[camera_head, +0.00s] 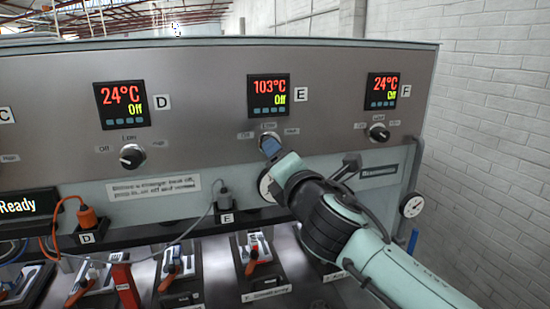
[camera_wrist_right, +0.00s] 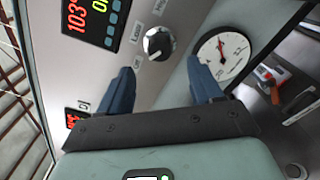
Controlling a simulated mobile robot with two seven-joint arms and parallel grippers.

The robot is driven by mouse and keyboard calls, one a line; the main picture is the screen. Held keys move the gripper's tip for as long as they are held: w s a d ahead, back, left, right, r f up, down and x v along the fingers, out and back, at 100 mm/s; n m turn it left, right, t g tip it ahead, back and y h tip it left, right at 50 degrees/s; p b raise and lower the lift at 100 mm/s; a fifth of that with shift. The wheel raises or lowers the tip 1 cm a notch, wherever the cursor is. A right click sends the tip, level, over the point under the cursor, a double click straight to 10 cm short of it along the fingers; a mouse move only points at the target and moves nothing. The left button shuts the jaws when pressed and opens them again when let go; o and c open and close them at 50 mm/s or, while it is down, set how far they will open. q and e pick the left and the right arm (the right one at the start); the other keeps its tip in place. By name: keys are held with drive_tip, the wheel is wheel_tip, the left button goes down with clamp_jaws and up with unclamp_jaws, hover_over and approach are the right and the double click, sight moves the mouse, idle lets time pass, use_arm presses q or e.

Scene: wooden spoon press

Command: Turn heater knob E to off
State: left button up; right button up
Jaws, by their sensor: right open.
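Heater knob E (camera_wrist_right: 157,43) is a black round knob on the steel panel, beyond and between my right gripper's fingertips in the right wrist view. Its off, low and high labels are around it; I cannot tell its exact setting. Display E (camera_head: 269,95) reads 103°C in red and Off in green. My right gripper (camera_wrist_right: 162,76) is open, fingers either side of the knob's line, with no clear contact. In the head view my right gripper (camera_head: 272,150) hides knob E. My left gripper is not in view.
Knob D (camera_head: 131,156) is to the left and knob F (camera_head: 379,132) to the right, each below a 24°C Off display. A pressure gauge (camera_wrist_right: 223,56) sits close to the right finger. Below are a plug (camera_head: 224,200) and several red-handled clamps.

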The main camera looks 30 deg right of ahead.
drive_tip(key=b+v, duration=0.1)
drive_tip(key=v, duration=0.6)
drive_tip(key=shift+s, duration=0.2)
